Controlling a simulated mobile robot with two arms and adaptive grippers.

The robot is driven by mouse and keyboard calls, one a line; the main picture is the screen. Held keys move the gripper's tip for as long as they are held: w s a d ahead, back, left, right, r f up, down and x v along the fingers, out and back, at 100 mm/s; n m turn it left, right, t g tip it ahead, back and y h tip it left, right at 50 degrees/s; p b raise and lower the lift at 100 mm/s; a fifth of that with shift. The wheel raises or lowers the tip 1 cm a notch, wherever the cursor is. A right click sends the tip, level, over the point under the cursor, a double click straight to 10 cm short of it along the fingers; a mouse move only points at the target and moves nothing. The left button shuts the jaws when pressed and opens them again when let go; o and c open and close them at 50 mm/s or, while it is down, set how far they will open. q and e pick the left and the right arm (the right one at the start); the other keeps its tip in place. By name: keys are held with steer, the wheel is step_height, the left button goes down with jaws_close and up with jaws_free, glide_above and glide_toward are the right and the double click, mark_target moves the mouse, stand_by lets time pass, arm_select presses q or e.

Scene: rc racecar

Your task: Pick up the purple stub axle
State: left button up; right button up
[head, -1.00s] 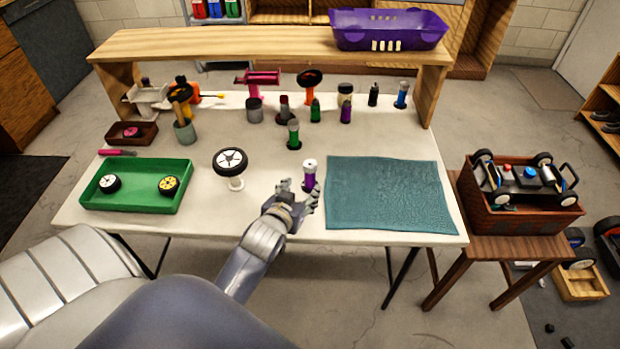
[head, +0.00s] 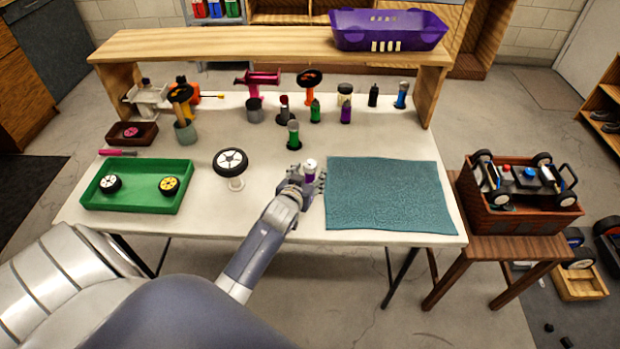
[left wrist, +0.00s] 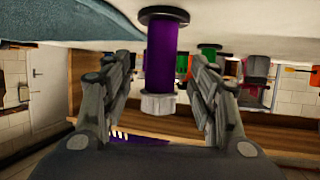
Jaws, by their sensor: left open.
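The purple stub axle (head: 309,171) stands upright on the white table, left of the teal mat, with a pale tip on top. In the head view my left gripper (head: 305,184) is at it, and its fingers partly hide it. In the left wrist view, which is upside down, the purple stub axle (left wrist: 161,58) shows between the two spread fingers of my left gripper (left wrist: 160,82). Its dark base flange rests on the table. The fingers are open, with gaps on both sides of the axle. My right gripper is not in view.
The teal mat (head: 388,195) lies just right of the axle. A wheel on a white stand (head: 231,163) is to the left, and a green tray (head: 137,204) is farther left. A green-bodied part (head: 293,134) stands behind. More upright parts line the back under the wooden shelf (head: 270,43).

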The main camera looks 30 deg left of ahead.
arm_select(q)
steer(key=shift+x, duration=1)
steer(key=shift+c, duration=0.6)
steer(key=c, duration=1.1)
steer(key=shift+r, duration=0.1)
